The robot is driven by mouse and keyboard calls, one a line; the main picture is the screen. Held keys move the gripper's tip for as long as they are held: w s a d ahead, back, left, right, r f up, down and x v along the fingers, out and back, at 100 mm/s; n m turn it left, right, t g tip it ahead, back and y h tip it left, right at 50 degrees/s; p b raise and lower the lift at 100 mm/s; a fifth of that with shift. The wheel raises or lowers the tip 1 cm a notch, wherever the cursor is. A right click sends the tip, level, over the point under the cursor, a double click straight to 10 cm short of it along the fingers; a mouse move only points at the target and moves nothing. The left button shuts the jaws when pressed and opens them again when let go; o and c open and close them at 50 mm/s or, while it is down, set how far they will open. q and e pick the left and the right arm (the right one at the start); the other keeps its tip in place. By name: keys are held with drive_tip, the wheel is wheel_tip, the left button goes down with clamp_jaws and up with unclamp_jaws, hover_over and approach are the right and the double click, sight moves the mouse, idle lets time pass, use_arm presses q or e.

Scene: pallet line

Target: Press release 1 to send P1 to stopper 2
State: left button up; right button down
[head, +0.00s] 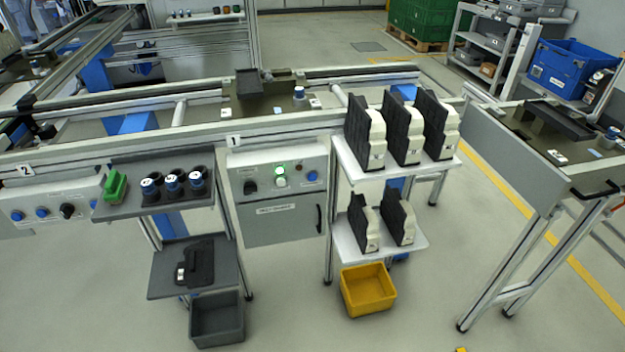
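The grey control panel (275,178) marked 1 is on the front of the line at the centre. It has a lit green button (280,170), a pale button (281,181) just below it, a black knob (250,187) at left and a blue button (312,176) at right. Their captions are too small to read. A dark pallet (260,106) sits on the conveyor behind this panel, with a black upright part and a blue-and-white cup; I cannot read its name. A second panel (45,211), marked 2, is at the far left. Neither gripper is in view.
A dark shelf (142,206) with several cups and a green part stands left of panel 1. A white shelf (345,170) with black-and-white parts stands to its right.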

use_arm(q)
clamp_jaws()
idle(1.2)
